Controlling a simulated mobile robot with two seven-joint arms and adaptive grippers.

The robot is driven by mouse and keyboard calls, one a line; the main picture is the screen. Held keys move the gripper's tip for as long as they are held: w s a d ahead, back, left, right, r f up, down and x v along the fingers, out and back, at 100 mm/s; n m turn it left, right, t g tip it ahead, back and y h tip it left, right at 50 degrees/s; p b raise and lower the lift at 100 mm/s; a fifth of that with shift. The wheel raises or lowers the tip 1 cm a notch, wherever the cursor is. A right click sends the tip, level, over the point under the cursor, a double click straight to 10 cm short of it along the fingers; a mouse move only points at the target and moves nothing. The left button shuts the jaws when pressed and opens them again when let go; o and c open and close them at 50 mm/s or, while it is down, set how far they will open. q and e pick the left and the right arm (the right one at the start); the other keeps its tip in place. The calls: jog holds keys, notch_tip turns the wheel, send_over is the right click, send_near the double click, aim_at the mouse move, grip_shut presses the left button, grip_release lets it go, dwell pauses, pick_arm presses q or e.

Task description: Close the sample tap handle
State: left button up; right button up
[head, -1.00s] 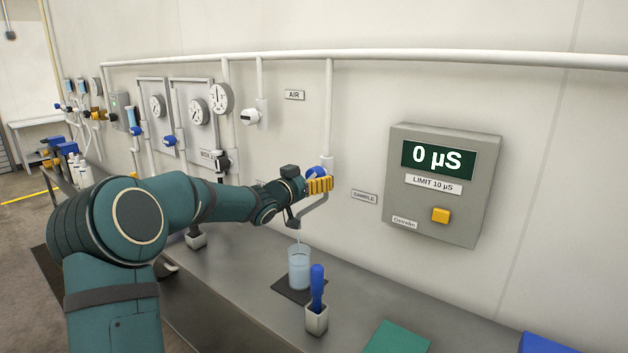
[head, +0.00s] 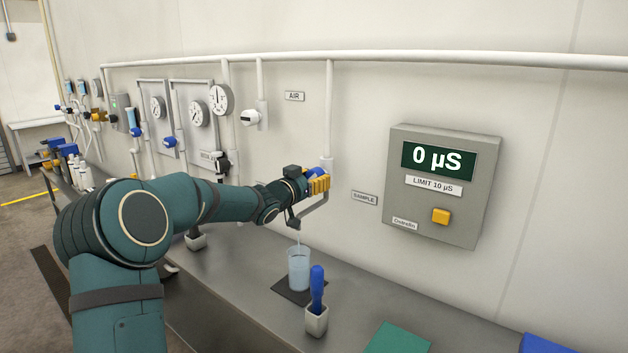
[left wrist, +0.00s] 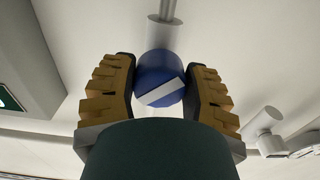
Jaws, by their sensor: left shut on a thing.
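The sample tap handle is a round blue knob (left wrist: 155,68) with a white bar, tilted in the left wrist view. It shows as a small blue patch (head: 317,172) in the head view, mostly behind my fingers. My left gripper (head: 319,184) has its yellow ribbed fingers on either side of the knob and is shut on it; both fingers show in the left wrist view (left wrist: 160,88). The grey spout (head: 312,214) bends down below the gripper. A thin pale stream (head: 299,238) runs toward the clear beaker (head: 298,270). My right gripper is not in view.
A grey meter box (head: 450,190) reading 0 µS is on the wall to the right. A blue-handled tool in a white holder (head: 316,318) stands in front of the beaker. A green mat (head: 402,338) lies at the counter's front. Gauges and pipes line the wall at left.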

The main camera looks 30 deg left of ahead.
pick_arm(q)
jog(key=m, duration=0.4)
jog(key=shift+m+b, duration=0.3)
jog(key=shift+b, duration=0.05)
jog(key=shift+a+m, duration=0.1)
jog(key=shift+m, duration=2)
jog(key=o, duration=1.2)
jog(key=shift+s, duration=0.15)
jog(key=s, duration=1.1)
jog(key=shift+s+a, duration=0.4)
jog(key=shift+a, duration=0.05)
